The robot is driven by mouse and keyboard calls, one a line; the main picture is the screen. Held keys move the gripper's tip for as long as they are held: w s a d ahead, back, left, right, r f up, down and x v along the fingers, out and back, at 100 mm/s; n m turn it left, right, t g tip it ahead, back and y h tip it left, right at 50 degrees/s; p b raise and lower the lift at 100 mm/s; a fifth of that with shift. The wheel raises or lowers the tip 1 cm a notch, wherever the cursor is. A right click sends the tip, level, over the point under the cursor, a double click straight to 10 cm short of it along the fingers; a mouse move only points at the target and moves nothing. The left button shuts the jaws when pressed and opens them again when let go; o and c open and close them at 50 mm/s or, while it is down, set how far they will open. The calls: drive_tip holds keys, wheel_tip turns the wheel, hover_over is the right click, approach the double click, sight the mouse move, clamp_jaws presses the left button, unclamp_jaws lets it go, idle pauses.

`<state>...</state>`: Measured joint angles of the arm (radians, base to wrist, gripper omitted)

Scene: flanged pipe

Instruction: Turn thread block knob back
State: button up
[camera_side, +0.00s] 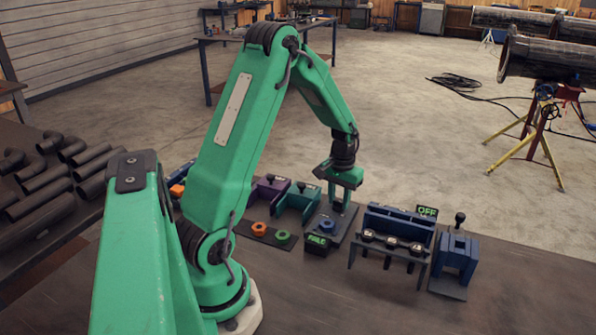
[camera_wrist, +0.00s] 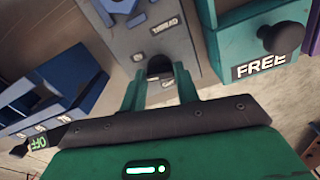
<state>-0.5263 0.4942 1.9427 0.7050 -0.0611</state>
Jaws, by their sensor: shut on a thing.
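The thread block is a grey block with an upside-down label that seems to read THREAD; its face (camera_wrist: 140,35) fills the top middle of the wrist view. In the side view its grey plate (camera_side: 345,222) stands under my gripper (camera_side: 342,204), with a blue nut (camera_side: 327,227) on it. A dark round knob (camera_wrist: 160,65) sits between the two green fingers of my gripper (camera_wrist: 160,80), which is shut on it. The knob is hidden by the fingers in the side view. A small sign with green letters (camera_side: 317,240) stands at the block's front; its word is hard to read.
A teal block (camera_wrist: 240,45) with a black knob and a FREE label stands close to the right in the wrist view. A blue fixture (camera_side: 400,222) with an OFF sign (camera_side: 427,212) stands right of the thread block. Orange and green nuts (camera_side: 270,234) lie left. The front bench is clear.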

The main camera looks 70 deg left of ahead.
sight(339, 201)
drive_tip(key=shift+r+n, duration=0.1)
drive_tip(key=shift+n, duration=0.9)
drive_tip(key=o, duration=1)
drive_tip(key=shift+r, duration=3.9)
